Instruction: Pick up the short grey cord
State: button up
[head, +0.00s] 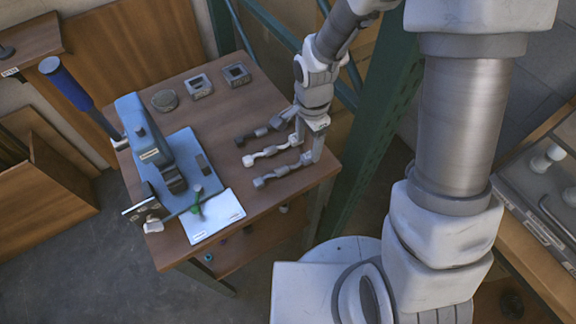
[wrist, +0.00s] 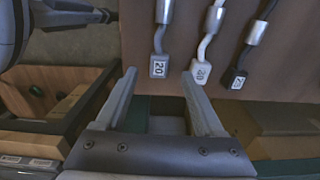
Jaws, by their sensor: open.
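The short grey cord (head: 283,173) lies on the brown table, nearest the front of three cords in a row. My gripper (head: 308,147) is open and empty at the table's right edge, beside the cord ends. In the wrist view, my gripper (wrist: 159,74) has its two fingers apart, with no cord clearly between them. The white cord (head: 275,153) lies just behind the grey one, and the black cord (head: 260,133) behind that.
A blue press (head: 152,150) stands on the table's left. A white sheet (head: 215,217) with a green tool lies at the front. Two square metal parts (head: 199,86) and a round disc (head: 165,100) lie at the back. A green post (head: 375,130) rises right of the table.

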aim_at(307, 156)
jog(key=shift+f, duration=2)
jog(key=shift+c, duration=0.2)
grip_shut()
